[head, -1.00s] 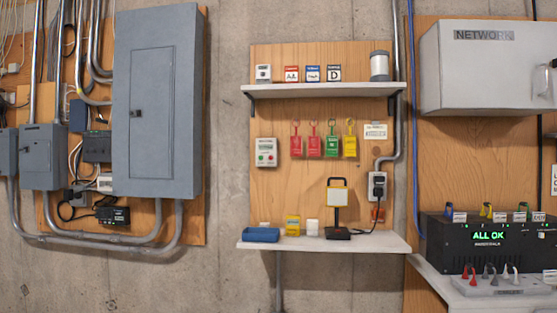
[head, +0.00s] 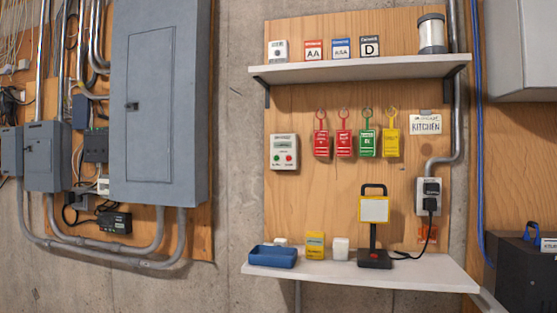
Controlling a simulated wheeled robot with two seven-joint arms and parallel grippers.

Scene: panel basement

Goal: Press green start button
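A small white control box (head: 284,152) is mounted on the wooden board, left of the hanging tags. It has a small display at the top and two round buttons below it. The green button (head: 277,158) is on the left and the red button (head: 290,158) is on the right. The lettering on the box is too small to read. Neither of my grippers is in view, and nothing covers the box.
A white upper shelf (head: 360,68) juts out above the box. A lower shelf (head: 430,274) holds a blue tray (head: 272,257) and a lamp (head: 374,210). Red, green and yellow tags (head: 368,142) hang to the right. A grey electrical panel (head: 158,100) is at left.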

